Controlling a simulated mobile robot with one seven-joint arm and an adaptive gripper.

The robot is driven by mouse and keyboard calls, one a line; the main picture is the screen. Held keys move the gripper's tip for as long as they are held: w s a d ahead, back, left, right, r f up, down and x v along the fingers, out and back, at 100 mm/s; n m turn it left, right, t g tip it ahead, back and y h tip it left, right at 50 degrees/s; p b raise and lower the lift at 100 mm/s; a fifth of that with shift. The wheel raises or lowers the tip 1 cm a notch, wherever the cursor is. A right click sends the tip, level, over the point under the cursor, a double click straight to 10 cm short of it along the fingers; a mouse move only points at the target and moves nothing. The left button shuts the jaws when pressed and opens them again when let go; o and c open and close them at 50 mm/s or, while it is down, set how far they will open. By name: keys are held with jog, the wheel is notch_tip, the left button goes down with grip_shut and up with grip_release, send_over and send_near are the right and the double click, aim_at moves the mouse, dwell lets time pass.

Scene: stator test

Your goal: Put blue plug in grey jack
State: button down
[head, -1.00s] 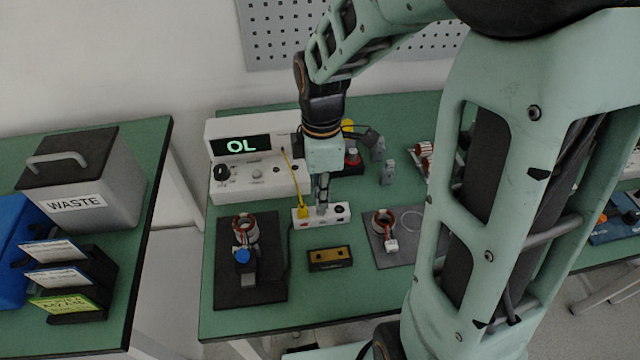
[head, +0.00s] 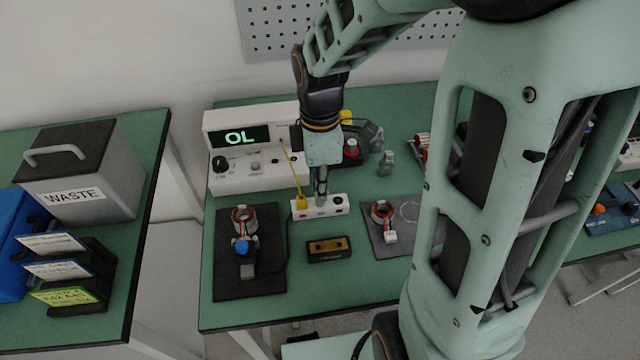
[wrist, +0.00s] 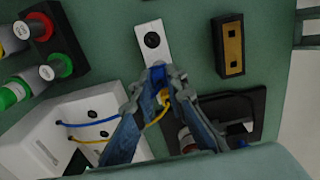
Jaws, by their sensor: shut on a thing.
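My gripper (head: 321,203) points down over the white jack block (head: 331,213) in the middle of the bench. In the wrist view the gripper (wrist: 160,78) is shut on the blue plug (wrist: 157,71), a small blue piece between the fingertips. The plug sits at or just above the block (wrist: 147,27); I cannot tell whether it is seated. A round black jack (wrist: 152,40) shows on the block beyond the fingertips. I cannot make out the grey jack; the fingers cover part of the block. A yellow plug (head: 301,203) stands at the block's left end.
The meter (head: 230,180) behind reads OL; blue (wrist: 90,122) and yellow leads come from it. A dark mat (head: 232,288) with a stator (head: 244,216) and blue knob lies left. A black-yellow box (head: 329,250) stands in front. Another stator (head: 382,211) lies right.

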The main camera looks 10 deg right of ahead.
jog(key=shift+f+b, duration=0.3)
jog(key=shift+f, duration=0.7)
dwell(1.0)
jog(key=c, duration=1.8)
grip_release()
jog(key=shift+c, duration=0.2)
notch_tip(320, 180, up, 12)
